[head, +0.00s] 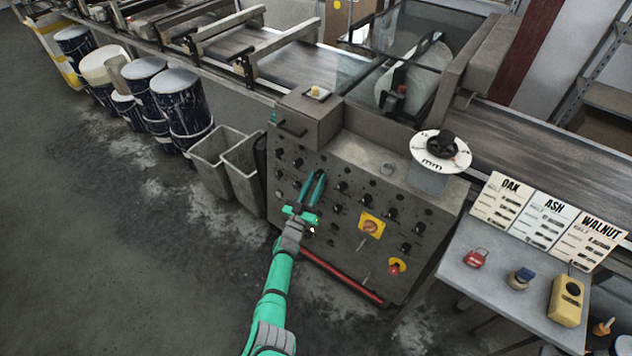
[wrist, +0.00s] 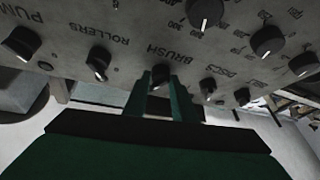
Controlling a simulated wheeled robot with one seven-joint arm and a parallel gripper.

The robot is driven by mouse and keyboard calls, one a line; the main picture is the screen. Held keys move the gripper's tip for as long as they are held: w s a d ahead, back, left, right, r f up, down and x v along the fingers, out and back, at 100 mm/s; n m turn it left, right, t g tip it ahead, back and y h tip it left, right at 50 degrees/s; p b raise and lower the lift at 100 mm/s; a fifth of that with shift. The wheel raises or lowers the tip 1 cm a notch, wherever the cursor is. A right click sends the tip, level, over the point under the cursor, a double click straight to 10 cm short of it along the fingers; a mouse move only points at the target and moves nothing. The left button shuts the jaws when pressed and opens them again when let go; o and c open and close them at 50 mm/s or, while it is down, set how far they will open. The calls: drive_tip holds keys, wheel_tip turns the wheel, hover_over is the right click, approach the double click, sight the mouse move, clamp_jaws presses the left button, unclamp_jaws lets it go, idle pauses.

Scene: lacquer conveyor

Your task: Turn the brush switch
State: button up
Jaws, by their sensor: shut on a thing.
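The brush switch (wrist: 160,76) is a small dark knob beside the printed word BRUSH on the grey control panel (head: 350,222). My gripper (head: 318,178) reaches up to the panel with its green fingers at the left-middle knobs. In the wrist view my gripper (wrist: 162,92) has one finger on each side of the brush knob and is shut on it. The fingers hide part of the knob, so its pointer angle cannot be told. In the head view the knob is hidden behind the fingers.
The rollers knob (wrist: 98,63) and pump knob (wrist: 20,42) sit close by. A yellow-plated switch (head: 371,226) and a red emergency button (head: 396,267) lie further right. A red bar (head: 340,275) runs along the panel's lower edge. Grey bins (head: 215,155) stand left; floor is clear in front.

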drive_tip(key=shift+d+f+m+g+h, duration=0.2)
drive_tip(key=shift+m+g+h, duration=0.2)
drive_tip(key=shift+m+h, duration=0.45)
drive_tip(key=o, duration=0.8)
drive_tip(key=shift+o, duration=1.1)
drive_tip(key=shift+w+a, duration=0.1)
drive_tip(key=shift+r, duration=0.1)
drive_tip(key=shift+a, duration=0.1)
drive_tip(key=v, duration=1)
drive_tip(key=shift+s, duration=0.35)
drive_tip(key=shift+a+y, duration=0.1)
drive_tip(key=shift+y, duration=0.15)
